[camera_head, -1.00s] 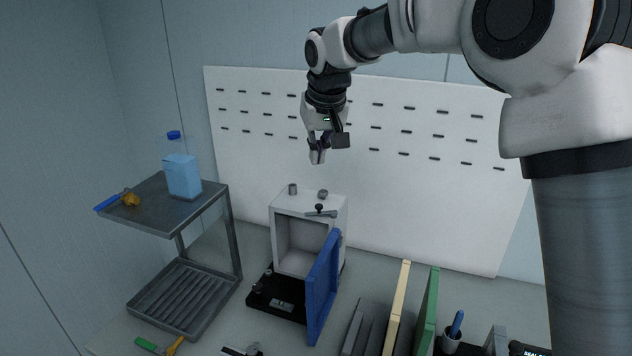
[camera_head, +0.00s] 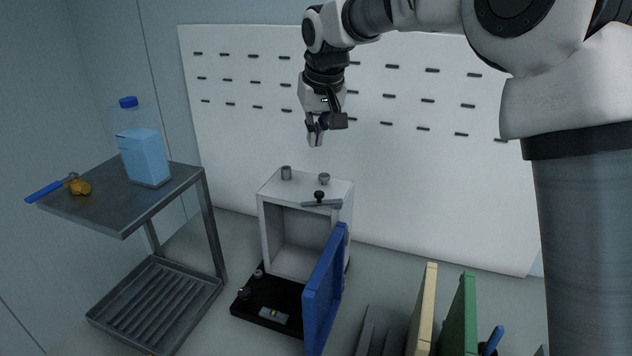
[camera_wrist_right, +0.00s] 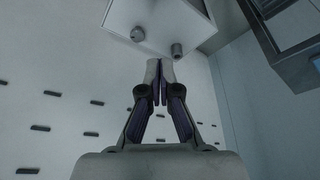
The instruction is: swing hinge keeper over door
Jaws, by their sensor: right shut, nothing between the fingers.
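A white box (camera_head: 264,228) stands on a black base plate (camera_head: 262,298), its front open. Its blue door (camera_head: 325,290) is swung wide open toward the viewer on the right side. The keeper (camera_head: 321,203), a grey bar with a black knob, lies along the top front edge, its right part over the box's front. My right gripper (camera_head: 315,134) is shut and empty, above and behind the box top, apart from it. In the right wrist view the gripper (camera_wrist_right: 158,66) points toward the box (camera_wrist_right: 165,18). My left gripper is not in view.
Two small grey posts (camera_head: 286,173) stand on the box top. A metal cart (camera_head: 105,215) at left carries a blue bottle (camera_head: 144,155) and a blue-handled tool (camera_head: 50,188). A white pegboard (camera_head: 400,180) is behind. Upright cream (camera_head: 424,310) and green (camera_head: 460,318) panels stand front right.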

